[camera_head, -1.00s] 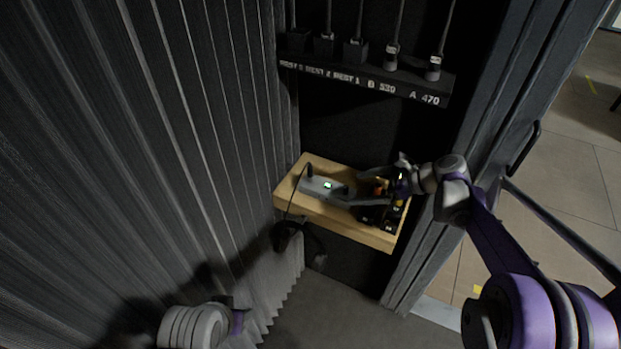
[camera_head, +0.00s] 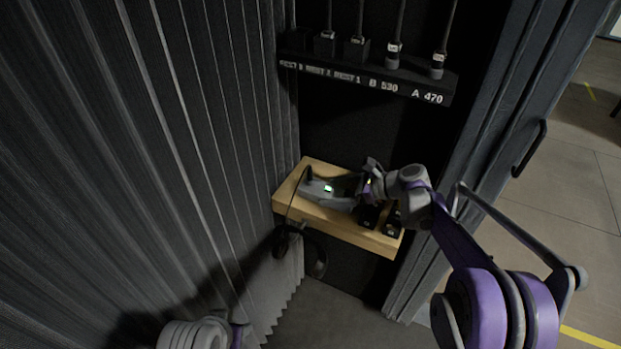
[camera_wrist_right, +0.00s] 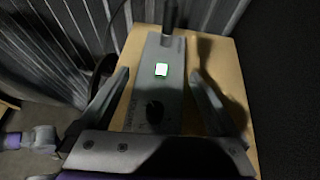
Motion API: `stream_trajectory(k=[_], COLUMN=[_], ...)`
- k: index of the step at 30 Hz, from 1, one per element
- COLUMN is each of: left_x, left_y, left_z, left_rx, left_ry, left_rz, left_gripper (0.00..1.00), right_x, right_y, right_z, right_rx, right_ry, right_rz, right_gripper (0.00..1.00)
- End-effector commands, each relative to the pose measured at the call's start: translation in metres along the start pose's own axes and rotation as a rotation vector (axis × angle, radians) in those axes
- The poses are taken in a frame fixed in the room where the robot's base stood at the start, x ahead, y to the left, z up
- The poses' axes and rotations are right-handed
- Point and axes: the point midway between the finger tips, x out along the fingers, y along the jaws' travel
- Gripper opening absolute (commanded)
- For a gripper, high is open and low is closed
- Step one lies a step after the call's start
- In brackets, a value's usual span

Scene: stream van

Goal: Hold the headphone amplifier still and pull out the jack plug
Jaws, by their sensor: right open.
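The headphone amplifier (camera_head: 327,190) is a slim grey box with a lit display, lying on a wooden shelf (camera_head: 340,229). In the right wrist view the amplifier (camera_wrist_right: 158,88) runs lengthwise away from me, with a dark knob (camera_wrist_right: 154,111) on its near part. Only a link of my left arm shows at the bottom left.
A cable drops from the plug end to dark headphones (camera_head: 290,240) hanging at the shelf's front. Dark blocks (camera_head: 391,222) lie on the shelf's right part. A labelled connector rail (camera_head: 365,77) is above. Pleated curtain (camera_head: 150,150) closes the left side; a door frame stands right.

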Motion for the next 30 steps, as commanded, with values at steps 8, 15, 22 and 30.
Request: stream_trajectory(k=[8, 15, 22, 30], left_x=[0.0033, 0.0031, 0.0031, 0.0020], left_y=[0.0000, 0.0000, 0.0000, 0.0004], left_z=[0.0021, 0.0019, 0.0020, -0.0015], left_rx=[0.000, 0.000, 0.000, 0.001], left_ry=[-0.001, -0.001, -0.001, -0.002], left_rz=[0.000, 0.000, 0.000, 0.001], left_gripper=[0.50, 0.50, 0.50, 0.55], right_x=[0.0107, 0.0105, 0.0104, 0.0103], right_y=[-0.0004, -0.0004, -0.0004, -0.0003], right_z=[0.0000, 0.0003, 0.0002, 0.0002], right_rx=[0.000, 0.000, 0.000, 0.000], right_ry=[0.000, 0.000, 0.000, 0.000], right_rz=[-0.001, -0.001, -0.001, -0.001], right_gripper=[0.97, 0.92, 0.50, 0.21])
